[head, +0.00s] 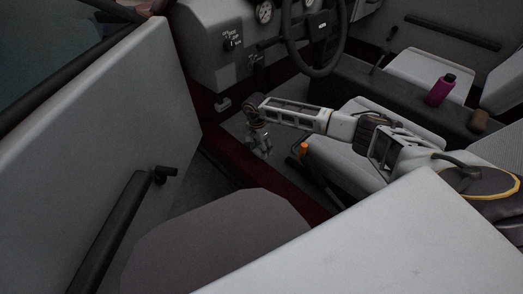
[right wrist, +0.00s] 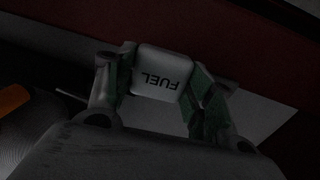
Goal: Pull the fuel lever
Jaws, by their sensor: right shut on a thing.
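The fuel lever (right wrist: 161,72) shows in the right wrist view as a pale block lettered "FUEL", upside down in the picture. My right gripper (right wrist: 162,88) is shut on it, with one green-padded finger on each side. In the head view my right gripper (head: 262,150) reaches down into the footwell beside the driver's seat, near the dark red sill. The lever is too small and hidden there to make out. My left gripper is not in view.
The open car door (head: 110,130) fills the left side. The steering wheel (head: 318,40) and dashboard (head: 205,45) are at the back. An orange-topped part (head: 303,149) stands close to my right gripper. A magenta bottle (head: 439,90) is at the right.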

